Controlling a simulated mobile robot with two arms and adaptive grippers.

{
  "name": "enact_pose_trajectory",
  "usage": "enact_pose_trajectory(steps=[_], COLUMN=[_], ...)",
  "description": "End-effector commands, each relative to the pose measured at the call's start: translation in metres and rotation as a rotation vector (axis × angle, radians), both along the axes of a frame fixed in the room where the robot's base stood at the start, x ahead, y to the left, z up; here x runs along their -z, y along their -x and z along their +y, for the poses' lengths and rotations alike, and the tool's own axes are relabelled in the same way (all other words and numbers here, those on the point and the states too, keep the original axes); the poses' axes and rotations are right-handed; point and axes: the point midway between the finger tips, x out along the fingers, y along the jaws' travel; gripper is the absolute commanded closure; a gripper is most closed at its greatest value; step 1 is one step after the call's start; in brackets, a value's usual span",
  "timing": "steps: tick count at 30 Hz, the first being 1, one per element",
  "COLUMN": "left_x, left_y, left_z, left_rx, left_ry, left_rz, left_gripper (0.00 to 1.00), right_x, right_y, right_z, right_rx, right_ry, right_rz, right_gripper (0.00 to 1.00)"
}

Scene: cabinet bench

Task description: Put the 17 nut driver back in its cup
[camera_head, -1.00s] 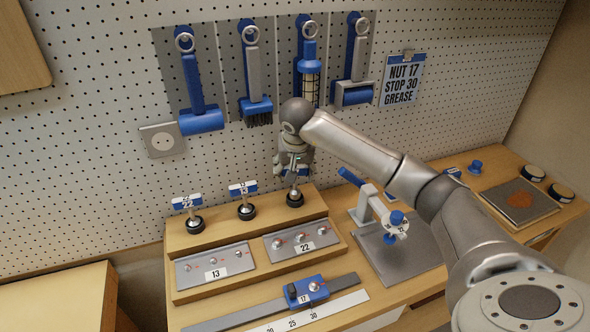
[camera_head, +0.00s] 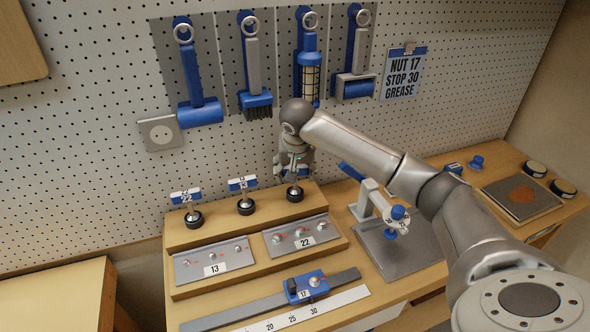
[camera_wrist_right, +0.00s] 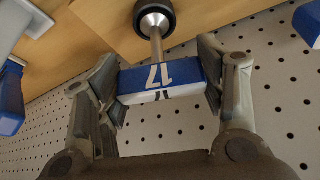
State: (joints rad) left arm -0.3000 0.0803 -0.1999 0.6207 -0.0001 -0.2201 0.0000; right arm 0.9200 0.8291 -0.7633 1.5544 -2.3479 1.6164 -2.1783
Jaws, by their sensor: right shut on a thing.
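My right gripper (camera_head: 294,168) is shut on the blue and white handle of the 17 nut driver (camera_wrist_right: 162,78), above the rightmost cup on the wooden step. In the right wrist view the label 17 shows upside down between the two fingers. The driver's metal shaft runs to the black-rimmed cup (camera_wrist_right: 154,14); how deep its tip sits is hidden. In the head view this cup (camera_head: 295,194) is directly below my gripper. My left gripper is not in view.
Nut driver 22 (camera_head: 186,196) and another driver (camera_head: 242,184) stand in cups to the left. Plates marked 13 (camera_head: 214,263) and 22 (camera_head: 302,236) lie in front. A blue slider (camera_head: 305,287) sits on a rail. A blue-handled press (camera_head: 376,206) stands at right.

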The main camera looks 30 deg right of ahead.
Motion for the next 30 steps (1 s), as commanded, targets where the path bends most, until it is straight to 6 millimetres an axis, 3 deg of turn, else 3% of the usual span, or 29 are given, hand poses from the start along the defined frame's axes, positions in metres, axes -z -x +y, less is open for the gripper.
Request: enact_pose_trajectory(steps=[5,6,12,23,30], left_x=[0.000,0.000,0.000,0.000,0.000], left_y=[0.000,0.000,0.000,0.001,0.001], left_z=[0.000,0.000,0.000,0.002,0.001], left_rx=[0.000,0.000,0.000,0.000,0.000], left_ry=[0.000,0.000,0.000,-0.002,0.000], left_rz=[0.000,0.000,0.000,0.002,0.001], left_gripper=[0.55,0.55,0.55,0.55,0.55], right_x=[-0.001,-0.001,-0.001,-0.002,-0.034], right_y=[0.000,0.000,0.000,0.000,0.011], right_z=[0.000,0.000,0.000,0.000,0.006], right_rx=[0.001,0.001,0.001,0.000,-0.001], right_ry=[0.000,0.000,0.000,0.000,0.002], right_rz=[-0.002,-0.002,-0.002,0.000,-0.005], right_gripper=[0.69,0.35,0.11,0.11,0.11])
